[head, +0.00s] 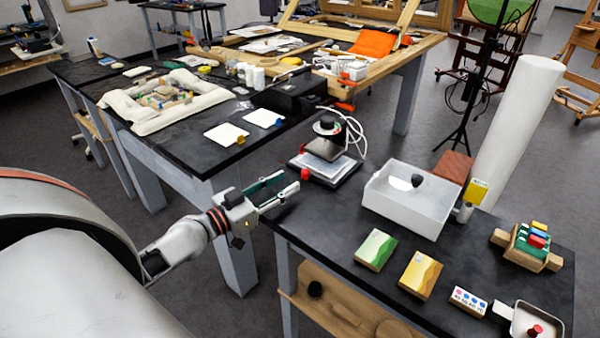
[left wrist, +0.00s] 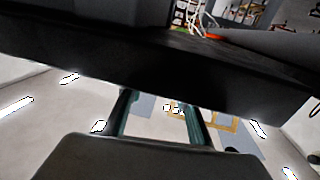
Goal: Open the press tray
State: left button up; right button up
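The press (head: 326,150) stands near the left end of the front black table, with a dark round head over a flat plate. Its low tray (head: 331,174) lies under the plate, and a red knob (head: 305,174) sits at its front left. My left gripper (head: 288,188) is just left of the knob, by the table's left edge, apart from the knob and empty. Its two fingers are spread; the left wrist view shows them apart too (left wrist: 158,118). The tray and knob cannot be made out in the left wrist view. My right gripper is not in view.
The dark table edge (left wrist: 160,75) crosses the left wrist view close above the fingers. A white open box (head: 405,215) stands right of the press. A green box (head: 375,249) and a yellow box (head: 420,275) lie in front. White cables (head: 352,132) loop behind the press.

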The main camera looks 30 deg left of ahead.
aim_at(302, 173)
pick_arm(q)
jog(key=shift+p+x, duration=0.55)
jog(key=shift+x, duration=2.25)
jog(key=shift+s, duration=0.1)
grip_shut()
